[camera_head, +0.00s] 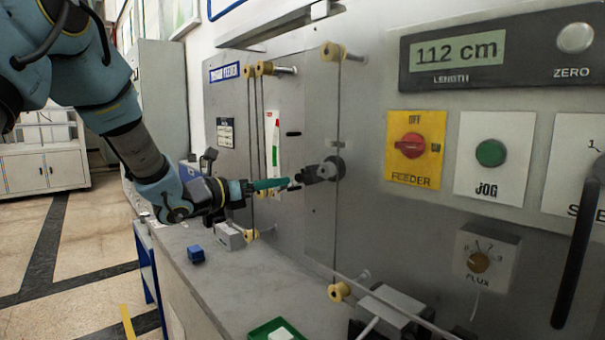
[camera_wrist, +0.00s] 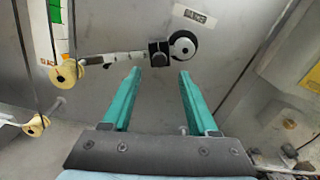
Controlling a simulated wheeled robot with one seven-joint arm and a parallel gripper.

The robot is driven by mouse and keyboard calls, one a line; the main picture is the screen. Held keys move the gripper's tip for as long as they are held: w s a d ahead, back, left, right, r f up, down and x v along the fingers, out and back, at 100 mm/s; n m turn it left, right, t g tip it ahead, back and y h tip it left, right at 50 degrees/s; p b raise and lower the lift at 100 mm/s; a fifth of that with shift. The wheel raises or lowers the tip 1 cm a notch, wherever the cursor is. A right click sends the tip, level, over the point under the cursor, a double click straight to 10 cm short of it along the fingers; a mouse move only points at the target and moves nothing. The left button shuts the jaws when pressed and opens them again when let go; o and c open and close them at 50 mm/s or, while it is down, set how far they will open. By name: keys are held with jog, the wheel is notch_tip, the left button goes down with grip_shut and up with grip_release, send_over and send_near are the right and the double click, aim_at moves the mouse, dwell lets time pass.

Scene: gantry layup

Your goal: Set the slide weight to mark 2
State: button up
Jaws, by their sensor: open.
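The slide weight, a small black block (camera_wrist: 158,58), sits on a pale lever arm (camera_wrist: 112,58) with dark marks in the wrist view. It is at the pivot end, just left of the round black pivot disc (camera_wrist: 183,46). In the head view the weight (camera_head: 310,174) is a dark shape beside the disc. I cannot read the mark numbers. My gripper (camera_wrist: 158,75) is open, its teal fingers pointing at the panel. The weight appears between and beyond the fingertips, not clasped. In the head view my gripper (camera_head: 290,183) is close to the weight, on its left.
Yellow guide rollers (camera_head: 333,51) and wires run along the grey panel (camera_head: 300,110). A blue cube (camera_head: 196,254) and a grey block (camera_head: 230,236) lie on the bench. The FEEDER switch (camera_head: 411,146) and JOG button (camera_head: 491,153) are at right.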

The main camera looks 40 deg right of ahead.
aim_at(297, 178)
jog(key=d+p, duration=0.1)
jog(key=d, duration=0.2)
jog(key=d+p, duration=0.1)
jog(key=d, duration=0.2)
jog(key=d+p, duration=0.2)
jog(key=d, duration=0.1)
jog(key=shift+s, duration=0.25)
grip_shut()
dwell(0.4)
